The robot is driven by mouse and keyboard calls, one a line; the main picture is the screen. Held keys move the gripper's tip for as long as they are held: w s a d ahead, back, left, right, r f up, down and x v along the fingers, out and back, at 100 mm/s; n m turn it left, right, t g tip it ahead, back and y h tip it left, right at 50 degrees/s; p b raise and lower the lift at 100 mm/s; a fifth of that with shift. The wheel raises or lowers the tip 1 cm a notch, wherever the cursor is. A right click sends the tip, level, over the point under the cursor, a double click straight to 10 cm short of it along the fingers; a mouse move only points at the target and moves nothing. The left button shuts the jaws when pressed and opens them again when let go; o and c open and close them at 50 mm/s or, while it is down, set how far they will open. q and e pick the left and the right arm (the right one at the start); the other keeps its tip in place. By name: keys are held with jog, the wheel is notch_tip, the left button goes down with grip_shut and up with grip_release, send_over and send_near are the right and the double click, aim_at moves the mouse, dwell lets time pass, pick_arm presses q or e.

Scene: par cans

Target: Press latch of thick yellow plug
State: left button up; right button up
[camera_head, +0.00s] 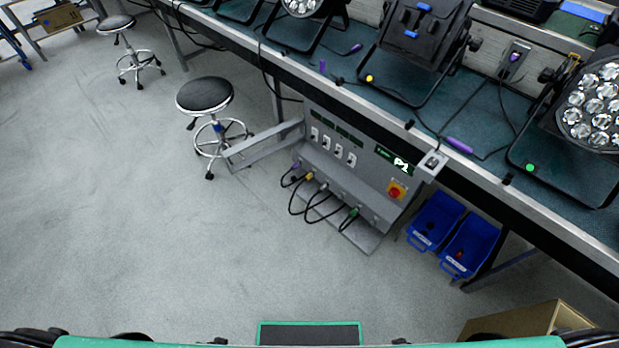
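The grey power panel (345,165) hangs at the front edge of the long bench. A row of plugs with black cables sits along its lower ledge. The yellow plug (309,176) is near the left end of this row. It sits between a purple plug (297,165) and a white plug (323,187), and a green plug (354,212) is further right. The yellow plug's latch is too small to make out. Neither of my grippers shows in the head view.
A green-topped bench (380,98) with several par cans runs across the top right. Two blue bins (436,219) hang right of the panel. A black stool (204,94) stands left of it. A cardboard box (520,318) is at the lower right. The floor before the panel is clear.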

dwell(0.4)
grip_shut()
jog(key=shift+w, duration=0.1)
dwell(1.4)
